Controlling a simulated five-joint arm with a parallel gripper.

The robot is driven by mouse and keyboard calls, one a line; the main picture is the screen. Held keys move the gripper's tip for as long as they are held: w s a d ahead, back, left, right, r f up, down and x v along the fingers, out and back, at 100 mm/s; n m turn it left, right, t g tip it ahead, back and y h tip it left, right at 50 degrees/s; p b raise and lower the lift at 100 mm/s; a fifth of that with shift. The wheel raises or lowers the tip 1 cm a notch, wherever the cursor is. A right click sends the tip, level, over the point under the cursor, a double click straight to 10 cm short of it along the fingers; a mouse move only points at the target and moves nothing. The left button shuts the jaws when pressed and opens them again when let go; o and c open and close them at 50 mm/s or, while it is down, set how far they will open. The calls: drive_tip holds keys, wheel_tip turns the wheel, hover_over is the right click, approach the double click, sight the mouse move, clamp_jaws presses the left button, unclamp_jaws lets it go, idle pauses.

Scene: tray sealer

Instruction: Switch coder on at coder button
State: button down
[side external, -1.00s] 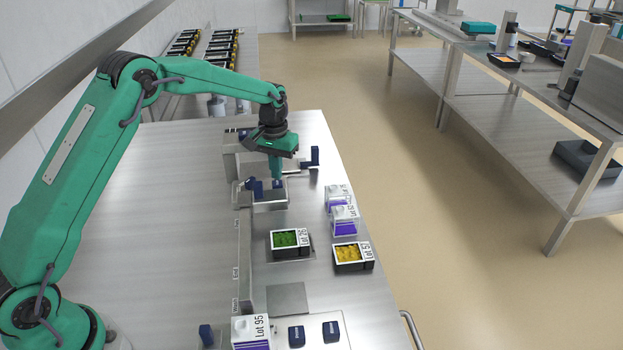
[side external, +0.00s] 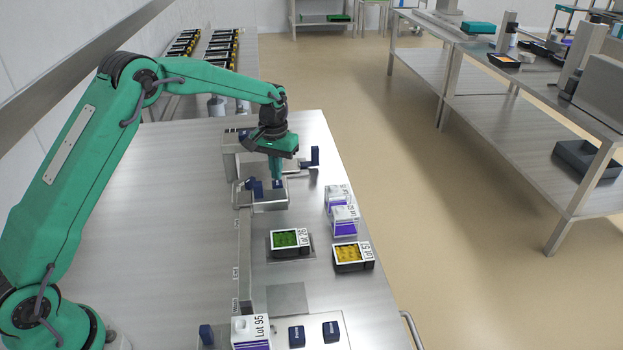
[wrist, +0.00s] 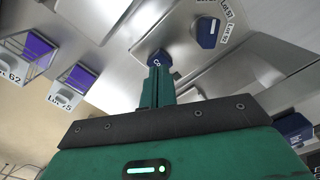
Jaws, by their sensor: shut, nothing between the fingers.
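My green gripper (side external: 277,180) is shut and empty, pointing down over a small metal box (side external: 270,200) at the far part of the steel table. In the wrist view my gripper's fingertips (wrist: 159,68) are at a small dark blue button (wrist: 160,57) marked with letters starting "CO". The fingertips look to be on or right over it; I cannot tell whether it is pressed in. In the side view the button (side external: 277,184) is a small blue spot just under the fingertips. No indicator light for the coder shows clearly.
A blue knob (wrist: 209,32) with lot labels beside it is near the button in the wrist view. Trays of green (side external: 290,239) and yellow (side external: 348,252) food and purple-banded packs (side external: 344,220) stand nearer the camera. A blue handle (side external: 315,157) rises right of my gripper. The table's left side is clear.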

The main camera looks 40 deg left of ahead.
drive_tip(key=shift+f, duration=1.1)
drive_tip(key=shift+r, duration=1.15)
drive_tip(key=shift+r, duration=0.1)
wheel_tip(320, 180, up, 12)
idle(1.0)
